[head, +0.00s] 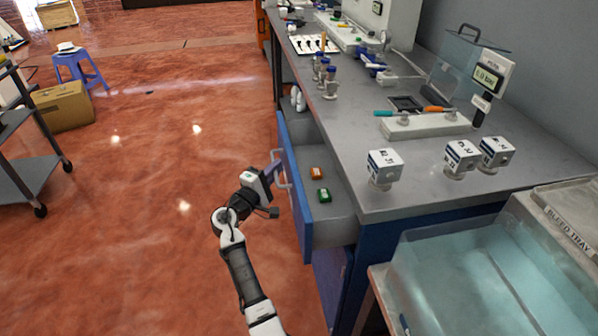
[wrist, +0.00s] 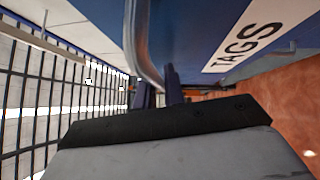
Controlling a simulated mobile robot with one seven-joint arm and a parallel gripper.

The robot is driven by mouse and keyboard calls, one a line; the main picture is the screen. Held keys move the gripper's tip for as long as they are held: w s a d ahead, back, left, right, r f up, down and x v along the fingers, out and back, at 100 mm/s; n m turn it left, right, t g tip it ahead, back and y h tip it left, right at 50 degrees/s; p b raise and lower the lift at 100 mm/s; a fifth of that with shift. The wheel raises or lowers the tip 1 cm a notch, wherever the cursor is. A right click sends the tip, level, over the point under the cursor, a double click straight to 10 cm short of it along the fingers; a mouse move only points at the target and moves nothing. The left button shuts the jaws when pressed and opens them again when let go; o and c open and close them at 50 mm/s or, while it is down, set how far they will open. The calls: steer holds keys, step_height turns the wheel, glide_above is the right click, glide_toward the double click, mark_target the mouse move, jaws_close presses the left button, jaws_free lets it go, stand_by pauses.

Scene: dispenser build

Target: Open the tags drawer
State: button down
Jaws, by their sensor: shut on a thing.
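The tags drawer (head: 345,222) is pulled out from the blue workbench, with its grey inside showing. An orange tag (head: 317,173) and a green tag (head: 324,195) lie in it. In the wrist view the blue drawer front bears a TAGS label (wrist: 246,42) and a curved metal handle (wrist: 143,42). My gripper (head: 275,173) is at the outer side of the drawer front, shut on the handle. Its dark fingers show around the handle in the wrist view (wrist: 158,94); their tips are partly hidden.
The grey benchtop (head: 345,140) carries several white cubes, tools and a scale-like display. A clear bleed tray (head: 480,270) stands at the lower right. A cardboard box (head: 63,106) and blue stool (head: 80,68) are far left.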

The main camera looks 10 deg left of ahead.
steer(key=s+a+b, duration=0.4)
steer(key=a, duration=0.9)
steer(key=s+a+b, duration=0.4)
steer(key=a, duration=1)
steer(key=shift+b, duration=0.4)
steer(key=shift+a, duration=0.1)
steer(key=c, duration=1.5)
jaws_free()
steer(key=b+v, duration=0.1)
steer(key=v, duration=1.3)
